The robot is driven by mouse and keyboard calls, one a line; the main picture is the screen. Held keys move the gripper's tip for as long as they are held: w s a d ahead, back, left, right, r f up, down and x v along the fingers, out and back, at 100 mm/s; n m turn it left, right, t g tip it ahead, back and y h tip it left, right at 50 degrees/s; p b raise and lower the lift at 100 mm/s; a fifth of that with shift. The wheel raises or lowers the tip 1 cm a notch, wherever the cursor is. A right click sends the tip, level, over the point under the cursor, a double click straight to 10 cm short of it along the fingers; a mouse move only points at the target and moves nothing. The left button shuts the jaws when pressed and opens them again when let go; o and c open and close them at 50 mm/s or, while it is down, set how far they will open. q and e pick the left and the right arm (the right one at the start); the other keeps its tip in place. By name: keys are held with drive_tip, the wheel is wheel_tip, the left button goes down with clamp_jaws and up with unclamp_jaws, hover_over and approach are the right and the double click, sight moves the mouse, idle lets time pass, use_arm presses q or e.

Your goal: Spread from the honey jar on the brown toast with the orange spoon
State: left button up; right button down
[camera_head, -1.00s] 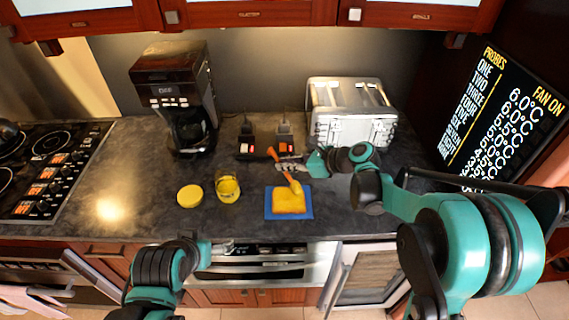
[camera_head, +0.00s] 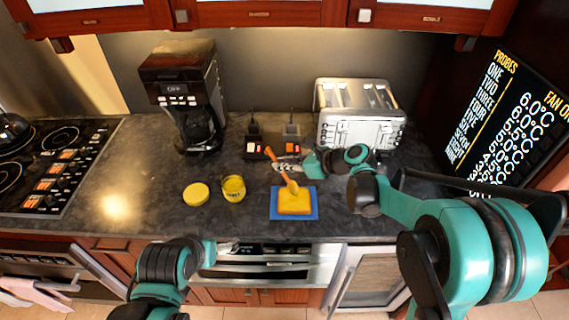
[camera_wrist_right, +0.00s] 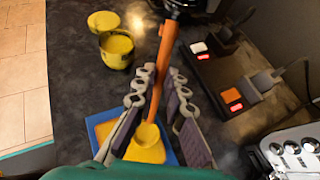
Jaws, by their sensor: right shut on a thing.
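My right gripper (camera_head: 287,166) is shut on the orange spoon (camera_head: 290,182), holding it tilted with its bowl down. In the right wrist view the spoon's handle (camera_wrist_right: 168,55) passes between the fingers (camera_wrist_right: 160,88). The yellow-coated spoon bowl is over the toast (camera_head: 295,204), and I cannot tell whether they touch. The toast looks yellow on top and lies on a blue board (camera_head: 312,214). The open honey jar (camera_head: 233,188) stands left of it, upright, with yellow content; it also shows in the wrist view (camera_wrist_right: 117,50). My left gripper (camera_head: 226,247) is low at the counter's front; its fingers are unclear.
A yellow lid (camera_head: 196,194) lies left of the jar. A coffee maker (camera_head: 183,95) stands at the back left and a toaster (camera_head: 360,128) at the back right. Sockets with plugs (camera_head: 272,145) sit behind the spoon. The counter left of the lid is clear.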

drive_tip(key=shift+a+f, duration=0.1)
drive_tip(key=shift+a, duration=1.3)
wheel_tip(320, 180, up, 7)
drive_tip(key=p, duration=0.5)
